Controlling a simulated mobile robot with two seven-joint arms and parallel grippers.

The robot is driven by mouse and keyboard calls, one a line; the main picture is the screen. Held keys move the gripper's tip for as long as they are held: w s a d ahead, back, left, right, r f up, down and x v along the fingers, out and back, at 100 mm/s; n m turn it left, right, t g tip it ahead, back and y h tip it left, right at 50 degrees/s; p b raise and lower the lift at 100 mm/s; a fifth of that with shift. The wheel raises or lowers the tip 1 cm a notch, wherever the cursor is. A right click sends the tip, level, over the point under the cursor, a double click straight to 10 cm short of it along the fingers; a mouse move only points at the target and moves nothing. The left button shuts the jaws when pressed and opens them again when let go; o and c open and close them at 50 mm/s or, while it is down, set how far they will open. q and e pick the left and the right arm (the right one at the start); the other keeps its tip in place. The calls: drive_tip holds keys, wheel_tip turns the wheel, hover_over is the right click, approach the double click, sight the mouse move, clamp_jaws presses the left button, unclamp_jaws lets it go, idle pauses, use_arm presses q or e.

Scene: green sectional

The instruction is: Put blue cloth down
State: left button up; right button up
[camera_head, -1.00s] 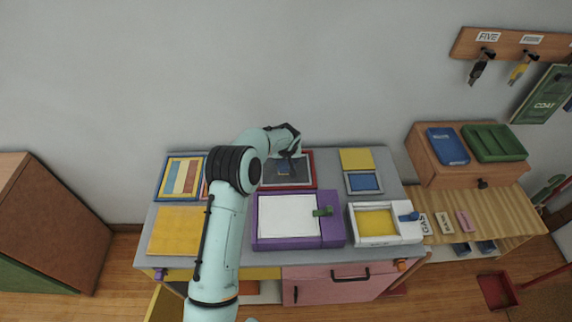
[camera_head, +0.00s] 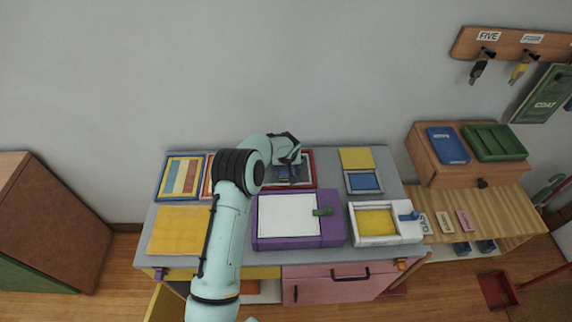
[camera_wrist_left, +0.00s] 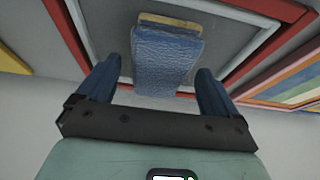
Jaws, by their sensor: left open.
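The blue cloth (camera_wrist_left: 168,62) shows in the left wrist view as a textured blue block with a tan strip at its far end. It is over the dark panel of a red-framed board (camera_wrist_left: 75,45). My left gripper (camera_wrist_left: 160,70) is open, with one finger on each side of the cloth and a visible gap to both. I cannot tell whether the cloth rests fully on the panel. In the head view, my left gripper (camera_head: 289,165) is over the red-framed board (camera_head: 312,170) and hides much of it. My right gripper is not in view.
The grey table holds a purple-framed white board (camera_head: 288,215), a white tray with yellow inside (camera_head: 377,222), a yellow panel (camera_head: 178,230) and a striped board (camera_head: 183,177). A small blue-centred frame (camera_head: 364,182) is right of the red-framed board. The wall stands behind.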

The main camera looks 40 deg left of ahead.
use_arm(q)
drive_tip(key=shift+r, duration=0.35)
drive_tip(key=b+v, duration=0.1)
drive_tip(key=v, duration=1)
drive_tip(key=shift+s+r+b, duration=0.15)
drive_tip(key=shift+r+b, duration=0.15)
drive_tip(key=shift+b, duration=0.05)
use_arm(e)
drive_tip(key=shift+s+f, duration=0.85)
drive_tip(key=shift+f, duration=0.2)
use_arm(q)
drive_tip(key=shift+d, duration=0.1)
drive_tip(key=shift+f, duration=0.1)
